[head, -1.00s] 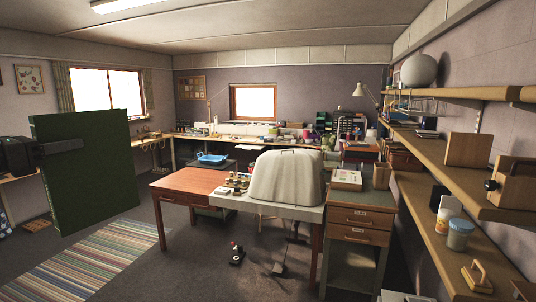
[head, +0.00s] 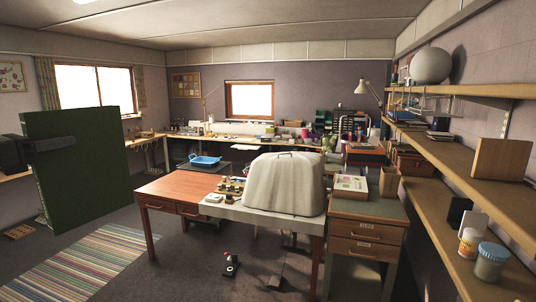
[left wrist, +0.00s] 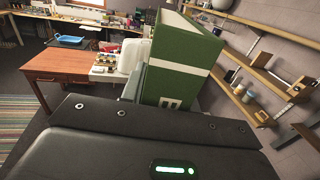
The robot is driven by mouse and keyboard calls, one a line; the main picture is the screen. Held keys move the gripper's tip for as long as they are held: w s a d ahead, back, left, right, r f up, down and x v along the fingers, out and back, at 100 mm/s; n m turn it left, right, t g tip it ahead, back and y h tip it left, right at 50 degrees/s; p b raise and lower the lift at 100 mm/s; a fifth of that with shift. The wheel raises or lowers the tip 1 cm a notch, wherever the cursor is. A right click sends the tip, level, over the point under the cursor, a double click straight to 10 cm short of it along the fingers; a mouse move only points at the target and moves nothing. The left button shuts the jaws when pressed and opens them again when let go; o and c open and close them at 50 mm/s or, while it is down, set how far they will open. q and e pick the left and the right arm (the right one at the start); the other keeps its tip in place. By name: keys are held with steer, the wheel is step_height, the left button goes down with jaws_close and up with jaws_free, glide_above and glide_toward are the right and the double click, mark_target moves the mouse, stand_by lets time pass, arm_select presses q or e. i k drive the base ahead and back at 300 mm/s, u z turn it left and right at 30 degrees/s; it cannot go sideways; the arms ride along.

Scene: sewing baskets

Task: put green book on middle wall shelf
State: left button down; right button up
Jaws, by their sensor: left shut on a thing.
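My left gripper (head: 54,143) is shut on the large green book (head: 88,170), held upright in the air at the left of the head view. One black finger lies across the book's face; the other is hidden. The left wrist view shows the green book (left wrist: 186,62) from its edge, with pale pages and a white mark on its spine, beyond the dark gripper body. The middle wall shelf (head: 445,170) is the wooden board on the right wall, well apart from the book. My right gripper is not in view.
The middle shelf bears a wooden block (head: 501,158) towards its near end and items farther back, with bare board between. The lower shelf (head: 440,215) holds jars. A desk (head: 175,187) with a covered machine (head: 285,185) and drawers stands between book and shelves.

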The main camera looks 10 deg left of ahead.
mark_target(470, 162)
steer(key=i, duration=2.25)
steer(key=z, duration=2.85)
steer(key=i, duration=0.6)
